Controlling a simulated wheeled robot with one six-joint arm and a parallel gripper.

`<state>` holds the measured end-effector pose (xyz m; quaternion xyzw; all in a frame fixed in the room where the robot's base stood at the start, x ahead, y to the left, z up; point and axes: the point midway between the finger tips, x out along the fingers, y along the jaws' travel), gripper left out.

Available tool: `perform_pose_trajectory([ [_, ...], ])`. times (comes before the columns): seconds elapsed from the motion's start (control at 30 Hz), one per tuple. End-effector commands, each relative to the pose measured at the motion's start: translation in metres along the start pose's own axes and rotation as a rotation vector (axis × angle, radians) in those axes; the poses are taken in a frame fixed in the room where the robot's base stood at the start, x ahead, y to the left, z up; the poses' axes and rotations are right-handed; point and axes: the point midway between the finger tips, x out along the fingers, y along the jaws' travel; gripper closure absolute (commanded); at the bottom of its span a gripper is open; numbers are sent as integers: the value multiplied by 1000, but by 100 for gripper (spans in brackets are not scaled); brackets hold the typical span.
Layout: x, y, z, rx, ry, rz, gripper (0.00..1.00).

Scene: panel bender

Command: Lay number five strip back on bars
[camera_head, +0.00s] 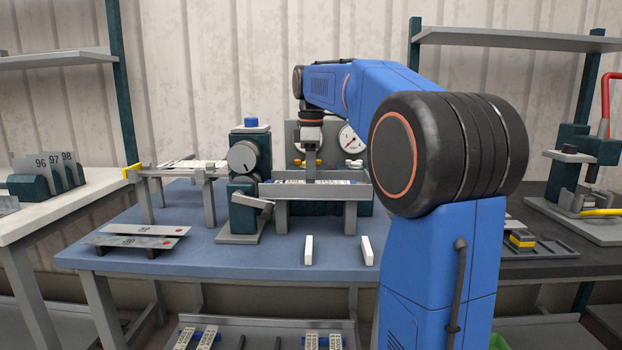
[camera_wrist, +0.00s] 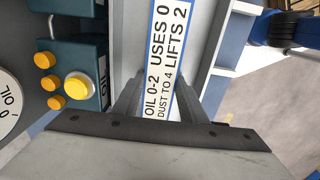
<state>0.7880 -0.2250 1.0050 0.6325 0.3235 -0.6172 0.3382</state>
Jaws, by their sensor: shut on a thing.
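My gripper (camera_head: 311,180) points down into the grey trough (camera_head: 341,191) of the bench machine. In the wrist view its dark fingers (camera_wrist: 158,108) are shut on a labelled strip (camera_wrist: 168,40), one finger at each long side. Two short white bars (camera_head: 308,250) (camera_head: 366,250) lie apart on the blue bench, empty.
A dark green post with a grey dial (camera_head: 243,157) stands left of the trough. Yellow buttons (camera_wrist: 78,88) are close left of my gripper. Two grey plates (camera_head: 137,242) lie at the bench's left. More labelled strips (camera_head: 196,338) rest on the lower shelf.

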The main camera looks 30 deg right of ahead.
Motion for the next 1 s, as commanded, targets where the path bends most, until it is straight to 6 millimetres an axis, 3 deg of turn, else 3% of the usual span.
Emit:
perform_pose_trajectory([
  [0.03, 16, 2, 1, 1, -14, -32, 85],
  [0.7, -52, 3, 0, 1, -9, -24, 85],
  [1.0, -60, 2, 0, 1, -9, -25, 85],
])
